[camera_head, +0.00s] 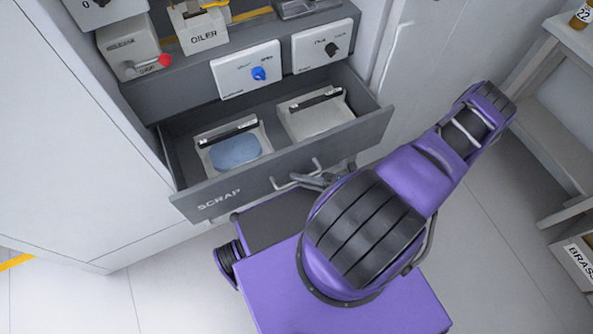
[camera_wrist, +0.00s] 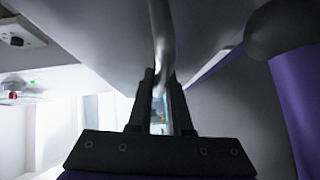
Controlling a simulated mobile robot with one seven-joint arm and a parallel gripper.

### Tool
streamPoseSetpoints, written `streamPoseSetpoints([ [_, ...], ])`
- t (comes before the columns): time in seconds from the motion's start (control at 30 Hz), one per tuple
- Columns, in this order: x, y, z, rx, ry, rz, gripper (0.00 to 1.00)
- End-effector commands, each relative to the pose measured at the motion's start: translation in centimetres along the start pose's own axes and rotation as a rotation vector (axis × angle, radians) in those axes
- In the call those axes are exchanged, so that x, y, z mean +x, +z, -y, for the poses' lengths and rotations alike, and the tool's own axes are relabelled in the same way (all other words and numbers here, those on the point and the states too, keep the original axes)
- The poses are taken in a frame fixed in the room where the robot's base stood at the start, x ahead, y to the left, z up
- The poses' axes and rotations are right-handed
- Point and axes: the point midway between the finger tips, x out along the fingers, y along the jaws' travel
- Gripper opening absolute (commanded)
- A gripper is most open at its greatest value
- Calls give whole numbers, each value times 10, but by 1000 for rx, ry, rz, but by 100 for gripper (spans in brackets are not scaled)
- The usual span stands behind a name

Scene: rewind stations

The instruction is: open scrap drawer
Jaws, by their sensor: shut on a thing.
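The grey scrap drawer (camera_head: 222,192), with "SCRAP" lettered on its front, stands pulled out from the cabinet. Inside it are two light trays, one with a blue piece (camera_head: 235,150) in it and one pale (camera_head: 318,117). The drawer's bar handle (camera_head: 285,184) runs along the front. My gripper (camera_head: 314,181) is at this handle, partly hidden by my purple arm. In the wrist view, my gripper's two dark fingers (camera_wrist: 161,80) are shut on the handle bar (camera_wrist: 162,28).
Above the drawer are two white switch panels, with a blue knob (camera_head: 259,73) and a black knob (camera_head: 331,48). An oiler box (camera_head: 203,34) and a box with a red-tipped lever (camera_head: 130,50) sit higher. A shelf (camera_head: 570,45) stands right. Floor is clear at lower left.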

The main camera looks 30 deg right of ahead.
Motion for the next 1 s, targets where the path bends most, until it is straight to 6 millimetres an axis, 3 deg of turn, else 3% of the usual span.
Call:
streamPoseSetpoints([
  [0.4, -2, -1, 0, -1, 1, 1, 0],
  [0.43, -2, -1, 0, -1, 1, 1, 23],
  [0.57, -2, -1, 0, -1, 1, 1, 46],
  [0.87, -2, -1, 0, -1, 0, 0, 47],
  [1.0, -13, -1, 1, -2, -1, 1, 47],
])
